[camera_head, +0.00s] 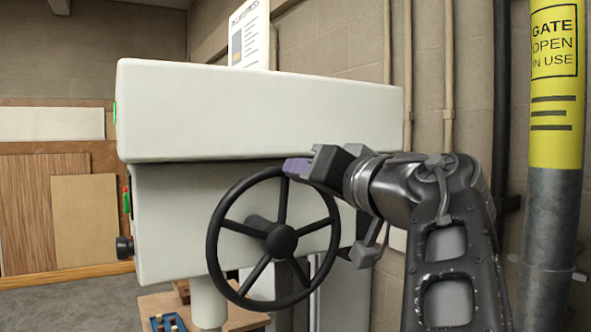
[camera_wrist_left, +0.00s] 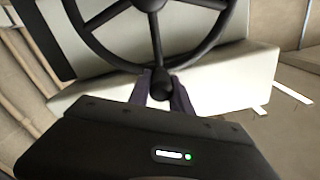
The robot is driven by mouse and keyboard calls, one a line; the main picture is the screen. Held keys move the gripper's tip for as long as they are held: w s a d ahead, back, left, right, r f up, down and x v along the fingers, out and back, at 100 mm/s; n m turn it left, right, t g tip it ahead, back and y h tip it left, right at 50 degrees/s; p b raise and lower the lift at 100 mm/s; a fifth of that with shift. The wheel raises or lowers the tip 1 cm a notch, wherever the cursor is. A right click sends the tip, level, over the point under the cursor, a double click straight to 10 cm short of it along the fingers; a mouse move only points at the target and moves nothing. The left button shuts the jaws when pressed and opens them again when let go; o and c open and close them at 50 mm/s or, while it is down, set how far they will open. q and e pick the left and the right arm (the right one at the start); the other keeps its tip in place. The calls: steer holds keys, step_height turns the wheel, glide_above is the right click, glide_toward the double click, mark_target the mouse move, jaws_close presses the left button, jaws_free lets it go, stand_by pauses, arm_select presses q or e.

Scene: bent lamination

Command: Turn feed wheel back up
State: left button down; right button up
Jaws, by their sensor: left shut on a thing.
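The feed wheel (camera_head: 222,224) is a black spoked handwheel with a round hub, on the front of a pale machine head. My left gripper (camera_head: 298,168) is at the top of its rim, with purple-grey fingertips touching it. In the left wrist view the wheel (camera_wrist_left: 156,36) fills the upper middle. There the fingers of my left gripper (camera_wrist_left: 165,92) are shut around a dark rounded knob (camera_wrist_left: 162,84) at the wheel's rim. The fingertips partly hide the knob and the rim. My right gripper is not in view.
The pale machine housing (camera_head: 255,110) stands close behind the wheel. A grey and yellow post (camera_head: 553,210) stands at the right. Wooden panels (camera_head: 85,220) lean at the left. A wooden surface with a blue tray (camera_head: 168,323) lies below.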

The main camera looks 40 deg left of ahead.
arm_select(q)
steer(key=shift+w+f, duration=0.25)
steer(key=c, duration=1.2)
jaws_free()
steer(key=shift+w+d, duration=0.1)
steer(key=shift+w, duration=0.05)
steer(key=shift+o, duration=0.2)
steer(key=shift+r, duration=0.1)
steer(key=b+v, duration=0.1)
steer(key=v, duration=0.7)
